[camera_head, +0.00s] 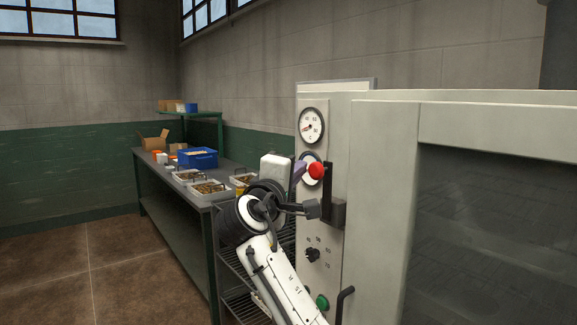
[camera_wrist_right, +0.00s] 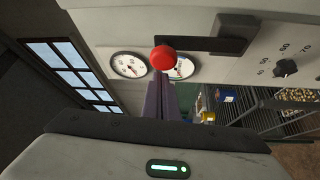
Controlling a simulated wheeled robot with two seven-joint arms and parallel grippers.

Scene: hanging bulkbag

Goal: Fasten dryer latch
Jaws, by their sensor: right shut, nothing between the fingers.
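The dryer (camera_head: 375,160) is a pale cabinet on the right with a dark-windowed door (camera_head: 470,122). Its latch has a black bar standing upright (camera_head: 327,184) at a dark bracket on the panel edge, with a red knob (camera_head: 316,171) by its upper part. In the right wrist view, the black bar (camera_wrist_right: 218,45) runs sideways and the red knob (camera_wrist_right: 163,57) lies just beyond my fingertips. My right gripper (camera_head: 301,167) is shut and empty, its purple-grey fingers (camera_wrist_right: 161,82) just left of the knob in the head view. I cannot tell whether they touch it. My left gripper is not in view.
The control panel has dials (camera_head: 312,126) and a black selector (camera_head: 312,255). A black handle (camera_head: 342,303) stands out low on the dryer. A wire rack (camera_head: 235,272) is left of it. A long bench (camera_head: 172,205) holds trays and a blue crate (camera_head: 198,159). Floor at left is clear.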

